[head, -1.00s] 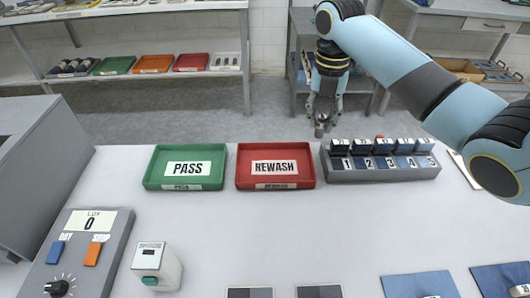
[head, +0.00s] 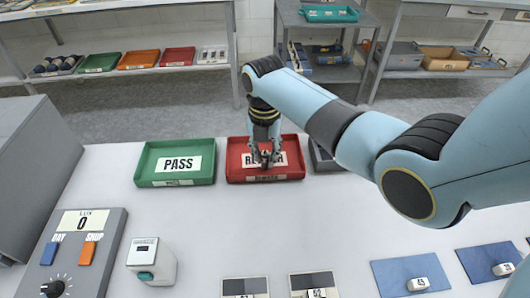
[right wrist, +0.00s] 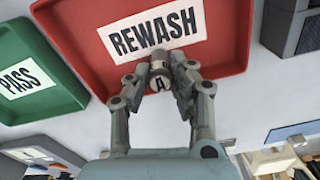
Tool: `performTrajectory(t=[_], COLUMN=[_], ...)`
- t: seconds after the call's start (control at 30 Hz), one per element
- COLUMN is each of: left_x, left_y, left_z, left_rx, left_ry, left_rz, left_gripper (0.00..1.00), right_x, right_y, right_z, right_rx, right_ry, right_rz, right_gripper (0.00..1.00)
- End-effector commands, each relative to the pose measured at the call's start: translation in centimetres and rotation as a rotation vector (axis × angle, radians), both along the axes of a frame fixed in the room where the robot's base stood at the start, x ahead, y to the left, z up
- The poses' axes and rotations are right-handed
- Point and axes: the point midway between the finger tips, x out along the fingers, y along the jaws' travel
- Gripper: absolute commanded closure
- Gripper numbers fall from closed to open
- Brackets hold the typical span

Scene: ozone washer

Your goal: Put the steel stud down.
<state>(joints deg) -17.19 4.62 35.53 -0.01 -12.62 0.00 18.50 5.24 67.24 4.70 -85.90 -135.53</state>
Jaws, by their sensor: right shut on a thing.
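My right gripper (head: 265,158) is shut on the steel stud (right wrist: 158,70), a small grey metal cylinder with a dark letter mark on its end. In the head view the gripper is over the red REWASH tray (head: 295,172) and hides part of its label. In the right wrist view the stud is between the fingertips at the lower edge of the white label in the REWASH tray (right wrist: 90,55). I cannot tell whether the stud touches the tray floor. My left gripper is not in view.
The green PASS tray (head: 205,176) stands left of the red tray. The numbered rack (head: 322,158) is to the right, mostly hidden behind my arm. The lux meter box (head: 75,250) and a small white device (head: 152,262) stand at the front left. The middle of the table is clear.

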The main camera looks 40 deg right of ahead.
Motion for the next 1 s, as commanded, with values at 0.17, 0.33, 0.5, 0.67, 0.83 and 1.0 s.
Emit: performTrajectory(t=[0.17, 0.33, 0.5, 0.67, 0.83, 1.0], left_x=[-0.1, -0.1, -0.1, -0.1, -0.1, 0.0], left_y=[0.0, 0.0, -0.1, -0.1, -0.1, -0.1], left_z=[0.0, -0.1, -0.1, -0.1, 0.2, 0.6], left_rx=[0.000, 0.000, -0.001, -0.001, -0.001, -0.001], left_ry=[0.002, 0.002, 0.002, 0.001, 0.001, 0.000], left_rz=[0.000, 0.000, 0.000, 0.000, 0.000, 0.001], left_gripper=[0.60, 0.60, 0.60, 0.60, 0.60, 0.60], right_x=[0.0, 0.0, 0.0, 0.0, 0.1, 0.1], right_y=[0.0, 0.0, 0.0, 0.0, 0.0, 0.0], right_z=[0.0, -0.2, -0.2, -0.2, 1.1, 4.6], right_rx=[0.000, 0.000, 0.000, 0.000, 0.000, 0.000], right_ry=[0.000, 0.000, 0.000, 0.000, -0.001, -0.004], right_rz=[0.000, 0.000, 0.000, 0.000, 0.000, -0.001], right_gripper=[1.00, 0.70, 0.57, 0.57, 0.57, 0.57])
